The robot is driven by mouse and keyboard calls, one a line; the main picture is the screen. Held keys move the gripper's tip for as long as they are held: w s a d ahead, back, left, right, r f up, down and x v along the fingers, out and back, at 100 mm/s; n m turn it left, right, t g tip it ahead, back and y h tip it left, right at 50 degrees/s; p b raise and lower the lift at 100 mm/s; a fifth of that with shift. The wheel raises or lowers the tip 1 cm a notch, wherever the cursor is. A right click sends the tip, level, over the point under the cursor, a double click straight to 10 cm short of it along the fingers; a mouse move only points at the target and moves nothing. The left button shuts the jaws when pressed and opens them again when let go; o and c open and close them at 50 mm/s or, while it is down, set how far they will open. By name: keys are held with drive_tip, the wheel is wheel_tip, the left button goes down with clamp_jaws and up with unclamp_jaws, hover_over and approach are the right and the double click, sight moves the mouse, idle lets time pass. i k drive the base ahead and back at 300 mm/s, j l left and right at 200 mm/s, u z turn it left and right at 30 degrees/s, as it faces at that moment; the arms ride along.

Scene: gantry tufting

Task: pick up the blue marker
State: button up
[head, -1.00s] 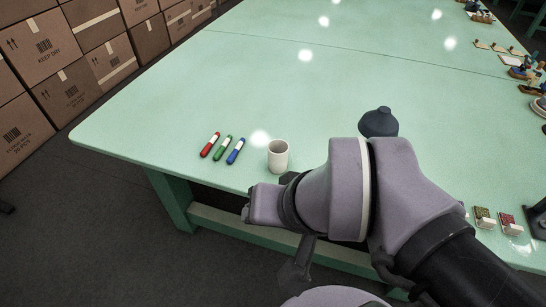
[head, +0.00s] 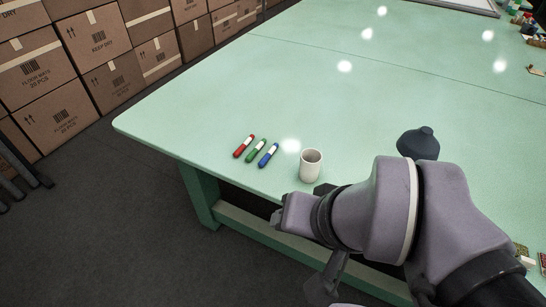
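The blue marker (head: 268,155) lies on the green table near its front edge. It is the rightmost of three markers, beside the green marker (head: 256,150) and the red marker (head: 243,146). A white cup (head: 311,165) stands upright just right of the blue marker, apart from it. My arm reaches in from the lower right. The wrist end shows low, in front of the table edge, below and right of the markers. The gripper fingers cannot be made out clearly, and nothing held can be seen.
The table (head: 190,120) is clear behind and left of the markers. A dark rounded object (head: 418,143) sits on the table behind my arm. Stacked cardboard boxes (head: 105,45) stand on the floor at the left. Small items lie at the right edge.

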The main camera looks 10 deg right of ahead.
sight(261, 164)
drive_tip(key=i+j+z, duration=0.3)
drive_tip(key=z, duration=0.15)
drive_tip(key=i+j+z, duration=0.6)
drive_tip(key=j+z, duration=0.25)
